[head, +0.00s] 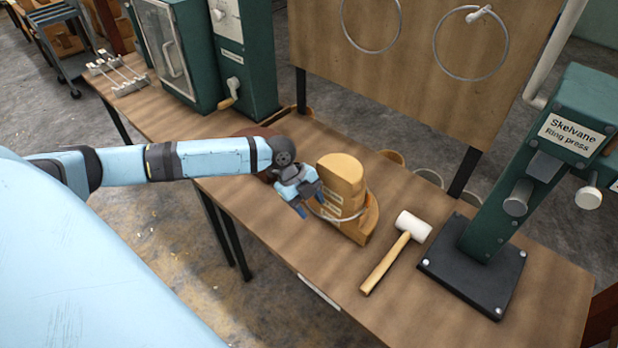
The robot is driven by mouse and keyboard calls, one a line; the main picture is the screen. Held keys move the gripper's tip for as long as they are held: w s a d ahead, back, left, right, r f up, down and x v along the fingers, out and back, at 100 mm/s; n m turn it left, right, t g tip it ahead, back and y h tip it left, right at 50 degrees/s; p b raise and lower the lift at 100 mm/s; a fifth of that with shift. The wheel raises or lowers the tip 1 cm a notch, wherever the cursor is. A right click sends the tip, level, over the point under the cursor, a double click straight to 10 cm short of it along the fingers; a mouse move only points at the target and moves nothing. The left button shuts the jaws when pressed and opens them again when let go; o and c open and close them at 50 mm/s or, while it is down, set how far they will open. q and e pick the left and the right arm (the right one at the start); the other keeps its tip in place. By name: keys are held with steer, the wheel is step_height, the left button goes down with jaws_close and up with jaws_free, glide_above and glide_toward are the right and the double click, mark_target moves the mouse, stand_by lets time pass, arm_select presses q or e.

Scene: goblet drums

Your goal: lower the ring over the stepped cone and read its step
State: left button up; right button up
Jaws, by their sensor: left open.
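The stepped cone (341,175) is a tan wooden block with a stepped face and pale labels, standing on the bench. A thin pale ring (347,218) shows as an arc across the front of its lower part. It appears to be around the cone, but its far side is hidden. My left gripper (303,207) is open at the left side of the cone, its fingers pointing down close to the ring. I cannot tell whether a finger touches the ring. The label text is too small to read. My right gripper is not in view.
A white-headed mallet (411,228) lies just right of the cone. The green ring press (490,235) stands further right on a black base. A board (420,60) with two large rings stands behind. Green cabinets (183,55) stand at the back left. The bench's front edge is close.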

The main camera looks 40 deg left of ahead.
arm_select(q)
steer(key=shift+o, duration=0.5)
